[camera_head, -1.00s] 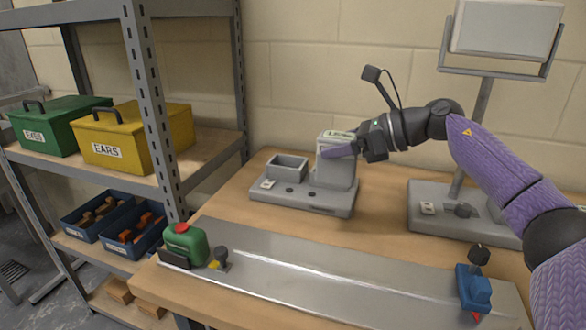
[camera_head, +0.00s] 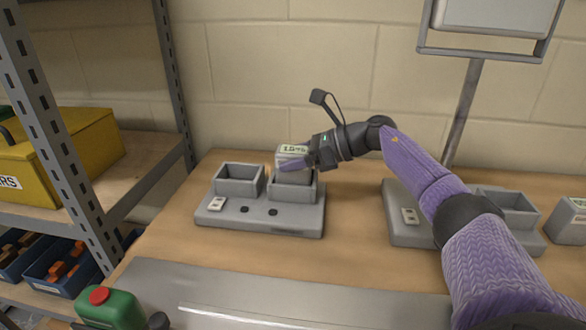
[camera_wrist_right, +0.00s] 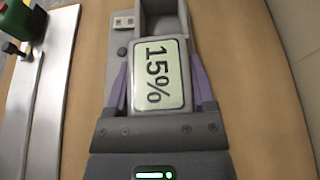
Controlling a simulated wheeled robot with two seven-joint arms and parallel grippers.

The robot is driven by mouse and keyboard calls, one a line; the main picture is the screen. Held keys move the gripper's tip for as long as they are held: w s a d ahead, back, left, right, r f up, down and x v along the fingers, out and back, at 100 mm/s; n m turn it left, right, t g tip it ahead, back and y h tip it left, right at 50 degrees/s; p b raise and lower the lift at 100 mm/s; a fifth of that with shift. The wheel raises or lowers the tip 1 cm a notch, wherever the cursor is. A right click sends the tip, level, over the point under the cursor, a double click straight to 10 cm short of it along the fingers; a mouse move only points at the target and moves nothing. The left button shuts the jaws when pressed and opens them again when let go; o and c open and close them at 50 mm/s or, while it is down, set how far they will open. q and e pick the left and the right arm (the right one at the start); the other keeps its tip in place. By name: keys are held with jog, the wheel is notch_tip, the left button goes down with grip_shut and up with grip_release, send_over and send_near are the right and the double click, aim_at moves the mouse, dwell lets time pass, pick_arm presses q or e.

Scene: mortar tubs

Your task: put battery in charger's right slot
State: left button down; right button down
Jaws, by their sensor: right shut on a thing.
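The grey charger (camera_head: 260,222) sits on the bench with two box-like slots. Its left slot (camera_head: 238,186) is empty. Its right slot (camera_head: 292,192) is under the battery (camera_head: 292,150), a pale block whose green-white display reads 15% in the right wrist view (camera_wrist_right: 160,75). My right gripper (camera_head: 300,163) is shut on the battery, one purple finger on each side. The battery looks upright and lined up with the right slot; its lower part is hidden by the finger and slot wall, so its depth cannot be told. My left gripper is out of view.
A second grey device (camera_head: 405,230) with an open slot stands to the right below a screen, with a grey block (camera_head: 568,222) beside it. A metal plate (camera_head: 270,300) and a green container (camera_head: 110,308) are in front. Shelving (camera_head: 130,180) stands left.

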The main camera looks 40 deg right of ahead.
jog(key=shift+f, duration=0.7)
jog(key=shift+r, duration=0.15)
grip_release()
jog(key=v, duration=0.7)
jog(key=shift+s+r+p, duration=0.15)
jog(key=shift+s+p, duration=0.05)
jog(key=shift+p, duration=0.25)
jog(key=shift+d, duration=0.1)
